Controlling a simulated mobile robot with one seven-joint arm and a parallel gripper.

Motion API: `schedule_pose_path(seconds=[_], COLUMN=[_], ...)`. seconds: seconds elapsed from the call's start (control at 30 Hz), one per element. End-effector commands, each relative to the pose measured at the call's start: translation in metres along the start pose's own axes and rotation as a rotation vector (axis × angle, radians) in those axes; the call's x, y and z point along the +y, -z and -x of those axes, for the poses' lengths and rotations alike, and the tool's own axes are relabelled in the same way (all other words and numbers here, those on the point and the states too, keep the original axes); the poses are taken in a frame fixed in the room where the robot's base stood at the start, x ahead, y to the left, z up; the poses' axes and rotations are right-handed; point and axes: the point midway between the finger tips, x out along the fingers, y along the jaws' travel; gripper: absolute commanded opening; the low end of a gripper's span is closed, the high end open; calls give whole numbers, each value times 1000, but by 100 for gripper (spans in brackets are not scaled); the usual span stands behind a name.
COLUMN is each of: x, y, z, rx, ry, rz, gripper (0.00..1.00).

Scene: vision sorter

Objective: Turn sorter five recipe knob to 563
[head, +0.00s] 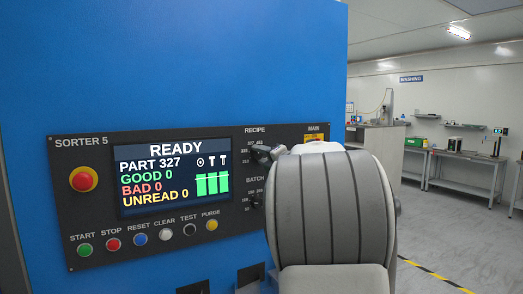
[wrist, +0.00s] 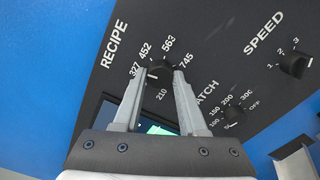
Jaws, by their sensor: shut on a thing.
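The black recipe knob (wrist: 160,70) sits on the dark panel of sorter five. Marks 210, 327, 452, 563 and 745 ring it in the wrist view. My gripper (wrist: 161,73) has one finger on each side of the knob and is shut on it. Its pointer cannot be read clearly. In the head view my gripper (head: 265,153) is at the recipe dial below the RECIPE label, and my arm hides part of the panel. The screen (head: 172,177) reads READY, PART 327, with good, bad and unread at 0.
The batch knob (wrist: 232,113) is just below and right of the recipe knob in the wrist view; the speed knob (wrist: 294,64) is farther right. A red stop button (head: 83,179) and a row of coloured buttons are left. Workbenches (head: 465,160) stand far off at right.

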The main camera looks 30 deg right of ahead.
Motion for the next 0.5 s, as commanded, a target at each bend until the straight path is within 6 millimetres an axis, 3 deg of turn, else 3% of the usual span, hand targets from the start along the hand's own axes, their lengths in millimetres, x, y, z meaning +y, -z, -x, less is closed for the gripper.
schedule_pose_path(seconds=[0.5], x=[2], y=[-1], z=[0], rx=[2], ry=[2], rz=[-493], gripper=[0])
